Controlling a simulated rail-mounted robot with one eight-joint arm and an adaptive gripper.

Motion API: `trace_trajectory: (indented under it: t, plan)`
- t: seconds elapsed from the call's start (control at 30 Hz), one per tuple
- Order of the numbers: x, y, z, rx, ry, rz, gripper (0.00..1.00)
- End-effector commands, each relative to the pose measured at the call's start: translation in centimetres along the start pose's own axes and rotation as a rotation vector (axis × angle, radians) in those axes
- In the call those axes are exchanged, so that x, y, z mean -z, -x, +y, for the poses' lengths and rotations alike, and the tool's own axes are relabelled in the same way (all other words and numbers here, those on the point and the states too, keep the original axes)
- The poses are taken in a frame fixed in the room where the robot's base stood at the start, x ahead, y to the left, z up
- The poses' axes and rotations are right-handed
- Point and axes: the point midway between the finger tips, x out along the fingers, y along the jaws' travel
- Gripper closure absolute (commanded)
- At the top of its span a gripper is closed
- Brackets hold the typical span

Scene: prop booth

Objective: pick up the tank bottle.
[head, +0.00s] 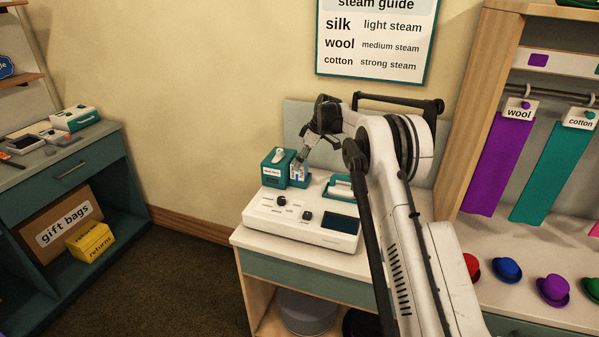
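The likely tank bottle (297,174) is a small white and blue item at the back of the white steam machine (290,221), just right of a teal box (272,171). The box has a white top piece and a label too small to read. My gripper (301,163) points down at the bottle from above and slightly right, its fingertips at or very near the bottle's top. The fingers are small and overlap the bottle, so I cannot tell whether they are open or shut on it.
The machine stands on a wooden cabinet (250,240) and has a teal handled part (343,188), knobs and a dark screen (341,222). A panel (293,120) stands behind. A rack with purple (491,170) and teal cloths and several small hats is at right. Floor at left is clear.

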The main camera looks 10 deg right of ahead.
Motion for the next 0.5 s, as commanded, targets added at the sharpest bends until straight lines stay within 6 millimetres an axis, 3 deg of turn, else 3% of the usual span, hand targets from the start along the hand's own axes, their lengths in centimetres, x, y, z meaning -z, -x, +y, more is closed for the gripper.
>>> trace_trajectory:
  t: [0.5]
  plan:
    - [0.3,-5.0,0.3,0.0,0.001,0.0,0.32]
